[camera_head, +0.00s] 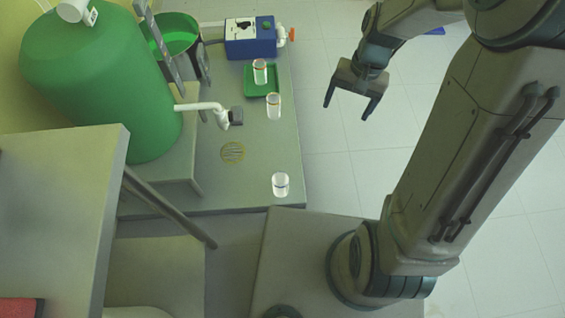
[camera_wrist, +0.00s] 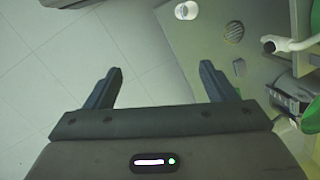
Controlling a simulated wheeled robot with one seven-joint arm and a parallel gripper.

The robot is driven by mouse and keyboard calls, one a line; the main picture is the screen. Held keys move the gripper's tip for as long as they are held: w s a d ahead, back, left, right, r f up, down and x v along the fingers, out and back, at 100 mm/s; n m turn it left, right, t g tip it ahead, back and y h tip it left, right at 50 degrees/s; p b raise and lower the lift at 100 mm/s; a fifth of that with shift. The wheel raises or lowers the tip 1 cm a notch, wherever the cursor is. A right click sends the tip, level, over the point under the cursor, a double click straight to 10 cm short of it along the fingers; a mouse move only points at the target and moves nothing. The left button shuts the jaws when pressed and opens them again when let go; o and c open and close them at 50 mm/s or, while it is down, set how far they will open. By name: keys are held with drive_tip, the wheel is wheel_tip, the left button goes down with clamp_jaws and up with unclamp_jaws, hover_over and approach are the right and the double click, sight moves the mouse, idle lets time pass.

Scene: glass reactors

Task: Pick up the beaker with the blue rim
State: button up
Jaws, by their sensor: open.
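The beaker with the blue rim (camera_head: 280,185) is a clear glass standing upright near the front right corner of the grey bench. In the wrist view, a pale beaker (camera_wrist: 186,10) at the top edge fits its place, but its rim colour is hard to tell. My gripper (camera_head: 347,108) is open and empty, off the bench's right edge with the floor below it. In the head view it is above and to the right of the blue-rimmed beaker, well apart from it. In the wrist view both fingers (camera_wrist: 161,68) are spread with nothing between them.
Two orange-rimmed beakers stand farther back, one (camera_head: 273,106) on the bench and one (camera_head: 260,71) at the green tray (camera_head: 252,88). A white pipe with a dark valve (camera_head: 222,114) juts over the bench from the green tank (camera_head: 95,80). A round drain (camera_head: 232,152) lies nearby.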

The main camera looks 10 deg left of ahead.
drive_tip(key=w+a+f+m+g, duration=0.1)
drive_tip(key=w+a+f, duration=0.3)
drive_tip(key=f, duration=0.5)
drive_tip(key=m+g+y+b, duration=0.2)
drive_tip(key=m+g+b, duration=0.1)
drive_tip(key=m, duration=0.1)
hover_over(282, 181)
drive_tip(key=d, duration=0.2)
wheel_tip(282, 181, down, 30)
drive_tip(key=shift+w+f+b+x, duration=0.15)
drive_tip(key=shift+b+x, duration=0.45)
drive_tip(key=shift+x, duration=0.9)
drive_tip(key=shift+w+f+b+x, duration=0.1)
drive_tip(key=shift+w+b+x, duration=0.3)
drive_tip(key=shift+x, duration=1.15)
drive_tip(key=shift+s+r, duration=0.15)
drive_tip(key=c, duration=1.1)
